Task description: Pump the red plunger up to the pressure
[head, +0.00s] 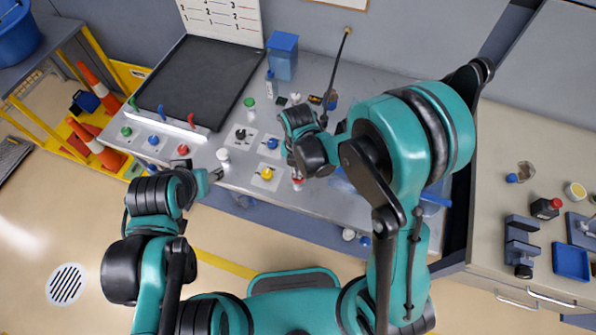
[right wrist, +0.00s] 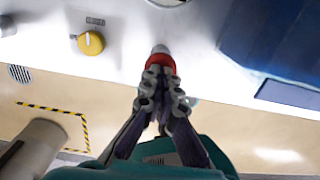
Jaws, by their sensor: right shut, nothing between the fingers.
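The red plunger (head: 297,181) is at the front edge of the grey bench, right of the yellow knob (head: 266,174). In the right wrist view the red plunger (right wrist: 161,62) shows just beyond my fingertips, with a pale metal part at its far side. My right gripper (head: 302,168) is shut with nothing between its fingers; the right wrist view shows its fingertips (right wrist: 162,82) together at the red part. Whether they touch it I cannot tell. My left gripper (head: 208,180) is over the front left of the bench, away from the plunger; its jaw state is unclear.
Blue (head: 272,143) and black (head: 240,134) knobs sit near the yellow one. A black tray (head: 195,75) and a blue box (head: 283,55) stand behind. A thin dark rod (head: 338,65) rises at the back. My right arm hides the bench's right part.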

